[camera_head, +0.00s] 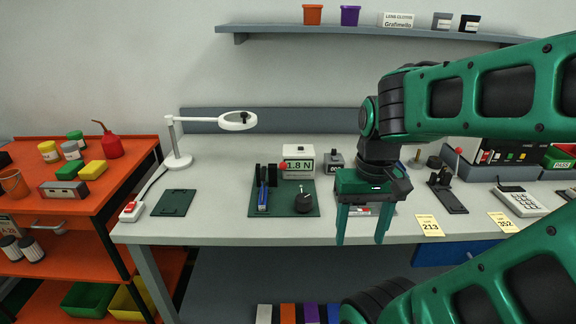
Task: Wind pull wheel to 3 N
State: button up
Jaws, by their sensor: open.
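The pull wheel (304,203), a round dark wheel with a small upright peg on top, sits on the right part of a dark green mat (282,211). Behind it a white display box (298,166) with a red knob at its left reads 1.8 N in green. Left of the wheel stands a dark holder (261,180) with a blue piece (264,196) in it. My green gripper (361,238) hangs fingers down to the right of the wheel, near the bench's front. Its two fingers are apart with nothing between them. The wheel and gripper do not touch.
A magnifier lamp (178,160) and a dark pad (174,203) are at the bench's left. A small grey block (335,161) stands behind my gripper. Yellow labels (429,225), a black stand (446,193) and a calculator (520,201) lie right. The bench front between pad and mat is clear.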

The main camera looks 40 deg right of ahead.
aim_at(304, 200)
jog(key=z, duration=1.4)
jog(key=k, duration=0.95)
jog(key=u, duration=1.35)
jog(key=i, duration=1)
jog(key=z, duration=0.05)
